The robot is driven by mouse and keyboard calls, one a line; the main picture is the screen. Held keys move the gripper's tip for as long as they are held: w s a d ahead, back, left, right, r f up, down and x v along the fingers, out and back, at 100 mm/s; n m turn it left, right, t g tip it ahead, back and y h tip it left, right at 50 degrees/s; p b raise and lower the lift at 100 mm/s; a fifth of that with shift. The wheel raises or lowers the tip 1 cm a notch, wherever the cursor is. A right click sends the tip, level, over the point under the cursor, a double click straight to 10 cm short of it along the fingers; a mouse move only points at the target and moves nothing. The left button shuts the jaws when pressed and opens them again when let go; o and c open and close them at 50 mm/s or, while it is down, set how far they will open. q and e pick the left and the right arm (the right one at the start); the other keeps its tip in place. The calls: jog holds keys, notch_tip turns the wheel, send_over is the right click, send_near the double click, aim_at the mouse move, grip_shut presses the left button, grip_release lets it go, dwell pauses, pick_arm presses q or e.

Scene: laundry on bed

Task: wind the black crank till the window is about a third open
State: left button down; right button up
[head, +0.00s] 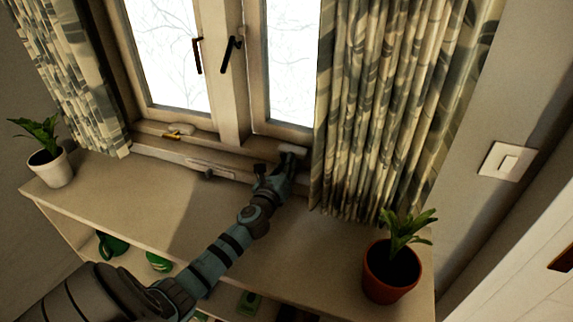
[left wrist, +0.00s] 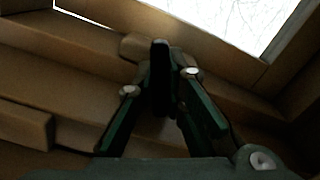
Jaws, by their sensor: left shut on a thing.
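My left gripper (head: 284,168) reaches over the sill to the base of the right window sash (head: 293,70). In the left wrist view its fingers (left wrist: 160,100) are closed around the black crank (left wrist: 160,62), whose upper end stands out between them. A pale housing (head: 294,150) shows just beyond the fingers in the head view; the rest of the crank is hidden by the gripper. I see no clear gap at the right sash, though the curtain hides its right edge. My right gripper is not in view.
A second pale housing with a small dark handle (head: 208,173) and a brass-coloured piece (head: 172,136) lie to the left. A white-potted plant (head: 50,168) and a terracotta-potted plant (head: 391,272) stand on the shelf top (head: 120,205). A patterned curtain (head: 375,110) hangs close right of my gripper.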

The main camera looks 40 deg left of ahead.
pick_arm(q)
jog(key=n+b, duration=0.1)
jog(key=n, duration=0.5)
jog(key=shift+f, duration=0.2)
jog(key=n+b, duration=0.1)
jog(key=n, duration=0.6)
jog(key=shift+b, duration=0.35)
jog(key=c, duration=1.9)
grip_release()
jog(key=shift+d+r, duration=0.1)
jog(key=shift+r, duration=0.05)
jog(key=v, duration=1.2)
